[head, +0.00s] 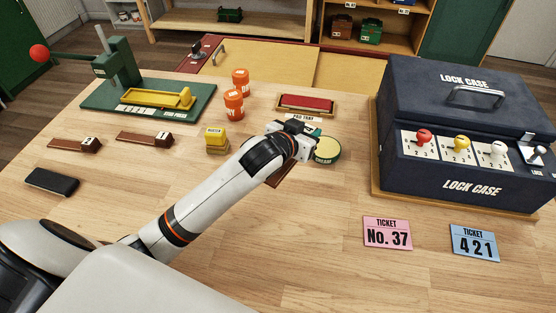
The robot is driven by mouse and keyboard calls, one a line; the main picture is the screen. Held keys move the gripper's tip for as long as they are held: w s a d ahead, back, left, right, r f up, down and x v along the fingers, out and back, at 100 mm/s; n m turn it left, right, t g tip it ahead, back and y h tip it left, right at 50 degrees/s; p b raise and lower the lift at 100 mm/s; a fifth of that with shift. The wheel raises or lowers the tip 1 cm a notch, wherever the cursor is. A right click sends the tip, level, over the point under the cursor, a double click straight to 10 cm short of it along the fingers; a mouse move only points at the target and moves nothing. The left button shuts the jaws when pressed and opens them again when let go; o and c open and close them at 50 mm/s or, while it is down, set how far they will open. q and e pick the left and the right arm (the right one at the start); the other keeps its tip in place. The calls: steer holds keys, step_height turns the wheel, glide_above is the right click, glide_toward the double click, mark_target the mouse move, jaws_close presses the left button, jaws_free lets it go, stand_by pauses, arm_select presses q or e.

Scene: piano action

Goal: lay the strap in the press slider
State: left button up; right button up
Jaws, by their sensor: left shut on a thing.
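The press (125,80) is green with a yellow slider (155,98) and stands at the back left of the table. The slider shows a pale strip with markings. Two brown straps with white number tags lie on the table in front of the press, one at the left (75,145) and one farther right (145,139). My left gripper (292,155) is over the table's middle, well right of the press. Its fingers are mostly hidden by my wrist. A third brown strap-like piece (277,178) shows just below my wrist; its grip is hidden. My right gripper is not seen.
A yellow block stack (216,140), orange jars (234,104), a round green tin (327,150) and a red pad in a tray (306,104) stand near my arm. A dark lock case (465,185) fills the right. Two tickets (387,233) lie in front.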

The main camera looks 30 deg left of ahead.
mark_target(302, 166)
arm_select(q)
step_height(302, 166, down, 10)
steer(key=shift+r+b, duration=0.25)
steer(key=shift+b, duration=0.1)
steer(key=shift+f, duration=0.1)
steer(key=o, duration=1)
